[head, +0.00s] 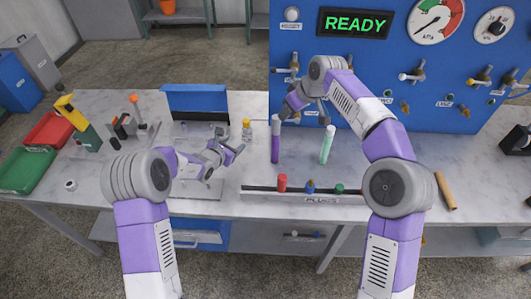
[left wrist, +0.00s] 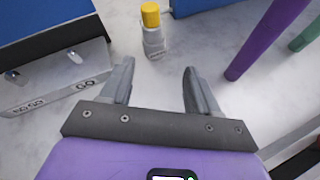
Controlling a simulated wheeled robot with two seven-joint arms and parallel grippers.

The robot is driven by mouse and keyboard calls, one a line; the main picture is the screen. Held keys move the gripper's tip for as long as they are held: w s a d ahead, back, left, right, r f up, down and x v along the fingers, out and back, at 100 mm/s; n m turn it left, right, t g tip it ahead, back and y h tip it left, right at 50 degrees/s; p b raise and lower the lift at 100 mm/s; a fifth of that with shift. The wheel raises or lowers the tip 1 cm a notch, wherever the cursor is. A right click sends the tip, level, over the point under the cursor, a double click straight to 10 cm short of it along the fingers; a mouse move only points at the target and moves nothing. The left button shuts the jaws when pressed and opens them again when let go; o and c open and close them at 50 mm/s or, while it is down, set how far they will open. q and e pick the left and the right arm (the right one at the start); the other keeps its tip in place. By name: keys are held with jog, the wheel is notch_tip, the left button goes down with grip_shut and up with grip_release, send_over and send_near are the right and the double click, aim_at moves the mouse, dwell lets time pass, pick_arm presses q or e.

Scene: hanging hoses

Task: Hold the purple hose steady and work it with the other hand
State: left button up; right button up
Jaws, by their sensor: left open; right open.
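The purple hose (head: 275,147) hangs nearly upright in front of the blue panel; it also shows slanted at the upper right of the left wrist view (left wrist: 262,42). My left gripper (head: 230,143) is open and empty, left of the purple hose and apart from it. In the left wrist view its two fingers (left wrist: 157,75) have nothing between them. My right gripper (head: 302,112) is open near the top of the purple hose, close to the panel; the picture does not show clearly whether it touches the hose.
A green hose (head: 327,146) hangs right of the purple one. A yellow-capped bottle (head: 246,130) stands beyond my left gripper. A strip with colored plugs (head: 310,187) lies at the table's front. Red (head: 50,131) and green (head: 33,171) trays sit far left. The panel (head: 390,60) bears valves and gauges.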

aim_at(278, 146)
pick_arm(q)
jog(key=s+d+h, duration=0.1)
jog(key=d, duration=0.3)
jog(key=d+h, duration=0.1)
jog(key=d, duration=0.3)
jog(key=s+d+g, duration=0.1)
jog(key=d, duration=0.3)
jog(key=shift+s+d+f+h, duration=0.3)
jog(key=shift+s+f+h, duration=0.05)
jog(key=shift+f+h, duration=0.05)
jog(key=shift+x, duration=3.7)
